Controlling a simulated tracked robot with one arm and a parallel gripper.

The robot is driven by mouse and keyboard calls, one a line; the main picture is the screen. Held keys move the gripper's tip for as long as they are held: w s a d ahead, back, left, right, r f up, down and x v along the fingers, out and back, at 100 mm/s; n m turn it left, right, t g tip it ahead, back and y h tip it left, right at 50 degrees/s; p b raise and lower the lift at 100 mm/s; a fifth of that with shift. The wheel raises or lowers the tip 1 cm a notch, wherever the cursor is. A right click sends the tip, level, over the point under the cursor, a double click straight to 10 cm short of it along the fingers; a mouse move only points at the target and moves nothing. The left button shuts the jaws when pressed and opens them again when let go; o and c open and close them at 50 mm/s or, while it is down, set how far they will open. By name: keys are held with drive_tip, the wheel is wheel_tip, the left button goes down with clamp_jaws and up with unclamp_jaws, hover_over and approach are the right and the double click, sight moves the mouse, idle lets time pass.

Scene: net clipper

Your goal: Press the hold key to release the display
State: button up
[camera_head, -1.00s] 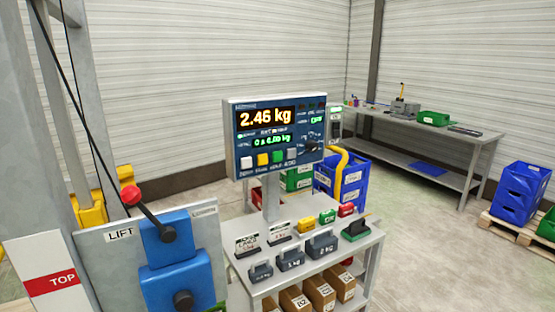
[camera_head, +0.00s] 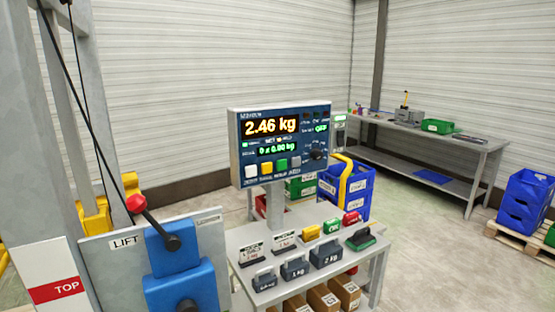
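The weighing display (camera_head: 281,143) is a blue panel on a grey post above a small metal table. It reads 2.46 kg in orange, with a smaller green line below. Its row of keys holds a white key (camera_head: 251,171), a yellow key (camera_head: 266,168), a green key (camera_head: 281,165) and a grey key (camera_head: 296,162). The labels under the keys are too small to read, so I cannot tell which is the hold key. A dark knob (camera_head: 316,155) sits at the panel's right. My gripper is not in view.
The metal table (camera_head: 237,241) bears weights and coloured blocks. Blue crates (camera_head: 357,190) stand behind the display. A workbench (camera_head: 430,145) stands along the back wall. Open floor lies right of the table.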

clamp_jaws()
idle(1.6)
